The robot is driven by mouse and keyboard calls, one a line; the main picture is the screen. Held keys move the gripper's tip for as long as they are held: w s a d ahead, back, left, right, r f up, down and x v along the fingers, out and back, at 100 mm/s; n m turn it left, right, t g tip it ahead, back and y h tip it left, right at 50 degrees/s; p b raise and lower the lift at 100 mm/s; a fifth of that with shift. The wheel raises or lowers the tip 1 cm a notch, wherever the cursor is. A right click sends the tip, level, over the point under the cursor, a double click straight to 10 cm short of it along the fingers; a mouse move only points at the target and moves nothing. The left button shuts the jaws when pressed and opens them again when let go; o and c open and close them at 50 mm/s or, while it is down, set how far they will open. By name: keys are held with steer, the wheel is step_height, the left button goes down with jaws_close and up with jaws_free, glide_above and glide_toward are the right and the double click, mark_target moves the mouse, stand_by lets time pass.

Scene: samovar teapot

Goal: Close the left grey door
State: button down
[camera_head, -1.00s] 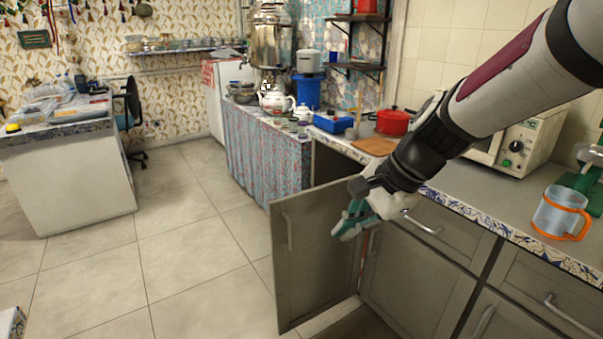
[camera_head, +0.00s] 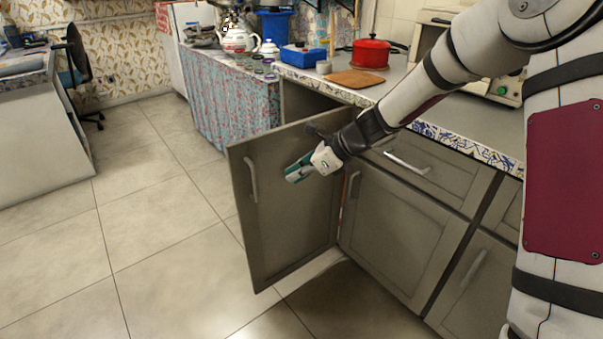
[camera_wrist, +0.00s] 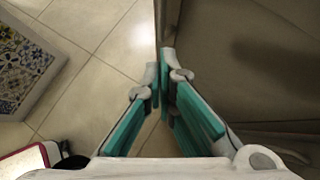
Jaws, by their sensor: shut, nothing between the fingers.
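The left grey door (camera_head: 290,215) stands open in the head view, hinged on its right side next to the closed grey cupboard front (camera_head: 400,235). Its panelled face with the metal handle (camera_head: 250,178) shows. A dark gap of the cupboard interior (camera_head: 305,102) shows above and behind it. My gripper (camera_head: 297,173) overlaps the upper middle of the door, right of the handle; contact cannot be told. In the wrist view my gripper (camera_wrist: 160,68) has its green fingers together at the tips, empty, beside a grey panel (camera_wrist: 255,65) that appears to be the door.
The counter (camera_head: 440,135) holds a red pot (camera_head: 371,53), a wooden board (camera_head: 352,79) and a blue box (camera_head: 303,56). A drawer (camera_head: 425,170) sits under it. The tiled floor (camera_head: 165,255) left of the door is clear. A patterned surface (camera_wrist: 22,62) shows in the wrist view.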

mark_target(256, 186)
steer(key=w+a+f, duration=0.1)
steer(key=a, duration=0.1)
steer(key=w+a+f+b, duration=0.1)
steer(key=a, duration=0.2)
steer(key=w+a+f+b, duration=0.1)
steer(key=a, duration=0.1)
steer(key=shift+a+f, duration=0.15)
steer(key=shift+f, duration=0.15)
steer(key=shift+w+a, duration=0.1)
